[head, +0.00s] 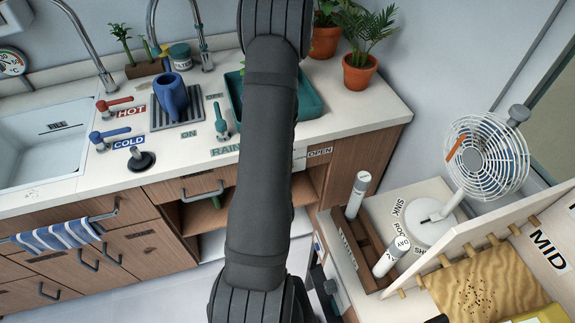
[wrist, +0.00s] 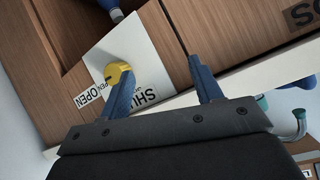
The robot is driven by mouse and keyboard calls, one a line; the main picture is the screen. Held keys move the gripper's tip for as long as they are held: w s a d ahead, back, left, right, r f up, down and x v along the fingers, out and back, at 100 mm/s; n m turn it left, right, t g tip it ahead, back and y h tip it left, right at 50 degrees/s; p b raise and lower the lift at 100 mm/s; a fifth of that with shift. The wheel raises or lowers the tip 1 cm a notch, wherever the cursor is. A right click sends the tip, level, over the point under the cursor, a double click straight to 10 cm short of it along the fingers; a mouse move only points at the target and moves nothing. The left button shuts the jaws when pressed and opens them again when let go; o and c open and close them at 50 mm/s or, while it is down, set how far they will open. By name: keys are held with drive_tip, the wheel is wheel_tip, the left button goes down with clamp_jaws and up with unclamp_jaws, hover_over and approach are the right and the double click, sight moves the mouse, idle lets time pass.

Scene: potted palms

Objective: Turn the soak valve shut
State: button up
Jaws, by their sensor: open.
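A round yellow knob (wrist: 120,76) shows in the wrist view in front of a white plate (wrist: 138,48) on a wooden front. I take it for the soak valve; a cut-off label (wrist: 302,14) beginning "SO" is at the upper right. "SHUT" and "OPEN" are printed near the knob. My gripper (wrist: 158,72) is open, its blue fingers spread. The left fingertip overlaps the knob; I cannot tell if they touch. The right finger is well to the right, over bare wood. The way the valve points is unclear. In the head view my arm hides the gripper and the knob.
The counter holds a sink (head: 40,150), a blue watering can (head: 171,95), a teal tray (head: 308,100), a green tap handle (head: 220,120) and a potted palm (head: 360,70). A wooden rack with white bottles (head: 357,195) and a fan (head: 487,155) stand at the right.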

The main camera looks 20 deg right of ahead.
drive_tip(key=s+d+n+t, duration=0.1)
drive_tip(key=s+d+n, duration=0.15)
drive_tip(key=d, duration=0.55)
drive_tip(key=w+f+y, duration=0.1)
drive_tip(key=w+f, duration=0.2)
drive_tip(key=w, duration=0.3)
drive_tip(key=shift+d+f+t, duration=0.15)
drive_tip(key=shift+f+t, duration=0.2)
drive_tip(key=shift+t, duration=0.05)
drive_tip(key=c, duration=1)
